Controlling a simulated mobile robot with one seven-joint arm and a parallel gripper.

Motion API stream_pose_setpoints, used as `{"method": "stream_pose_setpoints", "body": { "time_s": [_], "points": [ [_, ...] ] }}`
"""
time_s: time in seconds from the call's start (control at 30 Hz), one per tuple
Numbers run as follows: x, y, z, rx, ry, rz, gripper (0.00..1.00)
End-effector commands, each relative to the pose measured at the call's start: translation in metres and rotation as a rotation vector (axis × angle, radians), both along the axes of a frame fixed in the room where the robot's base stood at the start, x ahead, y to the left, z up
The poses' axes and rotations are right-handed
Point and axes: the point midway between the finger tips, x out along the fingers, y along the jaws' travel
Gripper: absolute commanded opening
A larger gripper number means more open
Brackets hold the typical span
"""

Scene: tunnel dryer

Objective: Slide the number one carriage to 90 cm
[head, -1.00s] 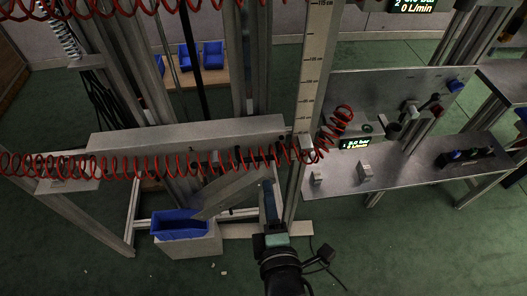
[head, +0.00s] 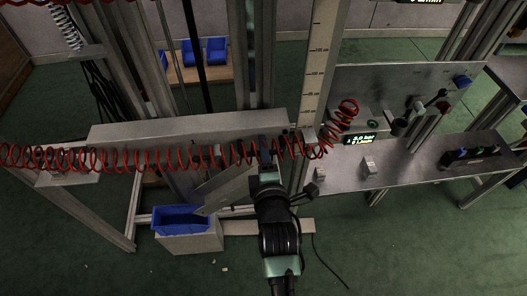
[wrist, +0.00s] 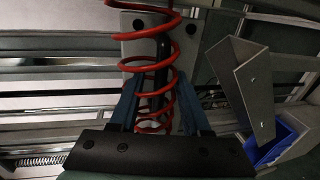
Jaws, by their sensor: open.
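A pale upright scale (head: 316,75) with dark height marks stands right of centre in the head view; its figures are too small to read surely. My gripper (head: 267,157) is at the red coiled hose, left of the scale's foot. In the wrist view my gripper (wrist: 158,100) is open, its two blue fingers on either side of a black upright bar (wrist: 161,68) and the red coil. Behind them is a grey plate (wrist: 190,52) with dark bolts, possibly the carriage; no number is readable. Whether the fingers touch the bar cannot be told.
The red coiled hose (head: 120,157) runs across the workspace. A long grey beam (head: 190,131) lies behind it. A sloping metal chute (head: 228,188) leads toward a blue bin (head: 180,219). A metal bench (head: 400,165) with a lit display (head: 360,139) stands at the right.

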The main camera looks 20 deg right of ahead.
Motion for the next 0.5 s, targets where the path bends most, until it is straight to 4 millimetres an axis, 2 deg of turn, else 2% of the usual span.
{"method": "stream_pose_setpoints", "body": {
  "time_s": [0.2,0.27,0.47,0.5],
  "points": [
    [0.0003,-0.0001,0.0,0.001,0.0,0.0,0.47],
    [0.0002,-0.0001,0.0001,0.001,0.0,0.0,0.38],
    [0.0001,-0.0001,0.0002,0.001,0.0,0.0,0.02],
    [0.0001,-0.0001,0.0002,0.001,0.0,0.0,0.0]
  ]
}}
